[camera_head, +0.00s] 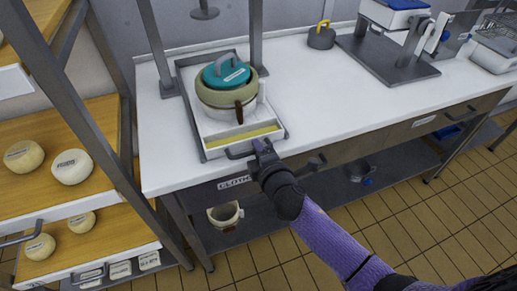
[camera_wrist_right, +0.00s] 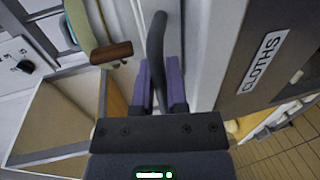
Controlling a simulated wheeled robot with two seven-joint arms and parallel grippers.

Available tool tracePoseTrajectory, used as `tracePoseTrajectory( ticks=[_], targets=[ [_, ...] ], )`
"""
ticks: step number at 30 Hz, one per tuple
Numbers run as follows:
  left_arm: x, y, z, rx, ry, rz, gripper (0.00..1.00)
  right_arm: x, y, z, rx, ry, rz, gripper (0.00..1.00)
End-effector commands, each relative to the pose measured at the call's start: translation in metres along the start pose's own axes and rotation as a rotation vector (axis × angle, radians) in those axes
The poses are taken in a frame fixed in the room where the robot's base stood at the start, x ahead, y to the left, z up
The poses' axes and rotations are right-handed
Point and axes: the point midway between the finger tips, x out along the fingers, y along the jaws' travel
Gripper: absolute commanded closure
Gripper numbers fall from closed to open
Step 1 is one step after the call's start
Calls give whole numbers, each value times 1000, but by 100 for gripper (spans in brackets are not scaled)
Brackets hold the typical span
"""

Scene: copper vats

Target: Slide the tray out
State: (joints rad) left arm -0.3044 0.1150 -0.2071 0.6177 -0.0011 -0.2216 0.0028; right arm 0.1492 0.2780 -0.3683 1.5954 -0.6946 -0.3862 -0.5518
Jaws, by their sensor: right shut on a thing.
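The tray (camera_head: 208,138) is a shallow white tray with a grey frame on the white worktop, under the press posts. A round cream mould with a teal lid (camera_head: 225,76) sits on it, with a brown handle facing front. My right gripper (camera_head: 261,147) is at the tray's front edge, by its dark bar handle (camera_head: 238,153). In the right wrist view the purple fingers (camera_wrist_right: 162,88) are shut on the dark handle (camera_wrist_right: 157,40). The tray's open front compartment (camera_wrist_right: 62,118) shows at the left there. My left gripper is not in view.
A drawer labelled CLOTHS (camera_wrist_right: 262,62) lies just below the worktop edge. Shelves with pale cheeses (camera_head: 72,166) stand at the left. A dark weight with a yellow handle (camera_head: 321,37) and a scale (camera_head: 390,52) stand farther right. The worktop between is clear.

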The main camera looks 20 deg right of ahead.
Motion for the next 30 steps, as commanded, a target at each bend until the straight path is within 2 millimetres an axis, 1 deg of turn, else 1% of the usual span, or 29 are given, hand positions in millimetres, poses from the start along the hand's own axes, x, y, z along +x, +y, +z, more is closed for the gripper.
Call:
tracePoseTrajectory(
  ticks=[7, 8, 9, 11, 12, 13, 20, 23, 26, 30],
  targets=[
    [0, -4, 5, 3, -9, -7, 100, 0, -1, 0, 0, -1, -3, 100],
    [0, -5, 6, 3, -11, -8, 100, 0, -1, 0, 0, -1, -3, 81],
    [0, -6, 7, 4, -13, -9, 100, 0, -1, 0, 0, -1, -3, 72],
    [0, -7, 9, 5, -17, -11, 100, 0, -1, 0, 0, -1, -2, 60],
    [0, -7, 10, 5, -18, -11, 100, 0, -1, 0, 0, -1, -2, 51],
    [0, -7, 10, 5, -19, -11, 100, 0, -1, 0, 0, -1, -2, 49],
    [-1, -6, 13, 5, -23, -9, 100, 0, 0, 0, 0, 0, 0, 49],
    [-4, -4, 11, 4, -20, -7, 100, -6, 0, 0, 1, 0, -1, 49],
    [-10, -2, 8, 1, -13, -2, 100, -23, 2, 0, 1, 0, -2, 49],
    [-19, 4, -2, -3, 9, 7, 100, -57, 2, 0, 1, 0, -3, 49]
  ],
)
